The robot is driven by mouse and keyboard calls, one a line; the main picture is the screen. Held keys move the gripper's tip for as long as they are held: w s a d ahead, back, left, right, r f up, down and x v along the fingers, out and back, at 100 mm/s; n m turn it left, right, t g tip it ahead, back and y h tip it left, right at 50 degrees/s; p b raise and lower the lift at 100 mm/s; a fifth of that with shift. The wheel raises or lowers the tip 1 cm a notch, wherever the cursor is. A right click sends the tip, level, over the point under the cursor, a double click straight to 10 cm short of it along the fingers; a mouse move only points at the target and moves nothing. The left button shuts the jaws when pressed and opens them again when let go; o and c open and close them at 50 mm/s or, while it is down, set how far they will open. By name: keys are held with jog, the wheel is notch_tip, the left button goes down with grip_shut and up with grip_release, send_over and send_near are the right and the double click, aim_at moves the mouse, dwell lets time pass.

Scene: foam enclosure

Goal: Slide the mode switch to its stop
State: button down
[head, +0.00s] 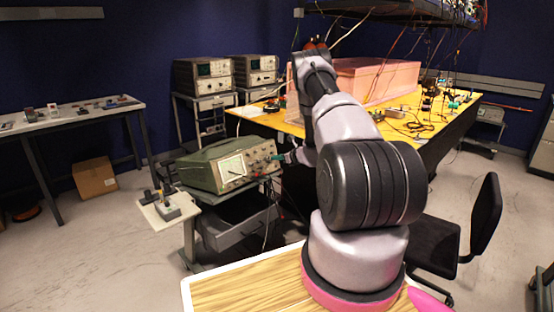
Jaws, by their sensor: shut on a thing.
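A green oscilloscope (222,163) with a lit screen and a knobbed front panel stands on a cart left of my arm. My gripper (280,157) is at the right end of this panel, small in the view and partly hidden by my arm. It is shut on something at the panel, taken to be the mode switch. The switch itself is too small and too covered to make out, so its position along its slot cannot be told.
Behind my arm is a yellow-topped bench (401,127) with a pink foam enclosure (385,80) and loose wires. A black chair (484,222) stands at right.

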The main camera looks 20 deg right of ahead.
jog(key=shift+w+d, duration=0.15)
jog(key=shift+d, duration=0.3)
jog(key=c, duration=1.2)
grip_release()
jog(key=shift+c, duration=0.2)
jog(key=v, duration=1)
jog(key=shift+s+r, duration=0.2)
jog(key=shift+s, duration=0.15)
jog(key=shift+d, duration=0.1)
